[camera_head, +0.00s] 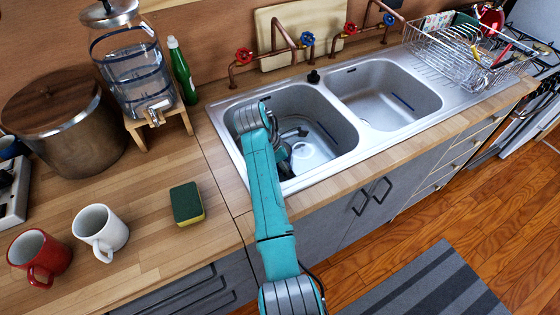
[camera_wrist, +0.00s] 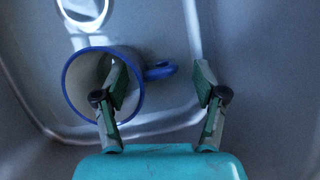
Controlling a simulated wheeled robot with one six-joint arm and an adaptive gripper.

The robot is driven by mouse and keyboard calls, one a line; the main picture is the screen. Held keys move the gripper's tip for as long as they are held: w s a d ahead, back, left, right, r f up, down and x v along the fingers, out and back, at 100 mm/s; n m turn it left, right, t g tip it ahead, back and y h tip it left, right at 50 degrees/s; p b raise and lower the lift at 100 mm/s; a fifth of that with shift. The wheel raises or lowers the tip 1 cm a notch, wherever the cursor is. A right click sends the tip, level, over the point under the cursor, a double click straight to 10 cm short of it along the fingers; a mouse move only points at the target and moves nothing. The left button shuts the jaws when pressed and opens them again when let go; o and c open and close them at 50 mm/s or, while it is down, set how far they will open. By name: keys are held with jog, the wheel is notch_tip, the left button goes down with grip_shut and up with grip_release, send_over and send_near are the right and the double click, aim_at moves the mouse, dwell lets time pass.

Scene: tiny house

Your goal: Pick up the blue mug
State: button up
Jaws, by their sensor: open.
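In the wrist view, a mug with a blue rim, blue handle and pale inside (camera_wrist: 82,82) stands in the sink, seen from above. My gripper (camera_wrist: 160,85) is open over it. The left finger overlaps the mug's opening and right rim. The handle points right into the gap between the fingers, and the right finger is clear of it. I cannot tell whether the left finger is inside the mug or only above it. In the head view my arm reaches into the left basin (camera_head: 322,130) and hides the mug.
A red mug (camera_head: 38,254), a white mug (camera_head: 101,230) and a sponge (camera_head: 187,203) are on the counter at left. A green bottle (camera_head: 181,72) and water dispenser (camera_head: 133,75) stand behind. The right basin (camera_head: 385,95) is empty. A dish rack (camera_head: 465,55) stands at right.

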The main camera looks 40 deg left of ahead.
jog(key=shift+w+d+f, duration=0.1)
jog(key=shift+w+f, duration=0.1)
jog(key=shift+f, duration=0.3)
grip_shut()
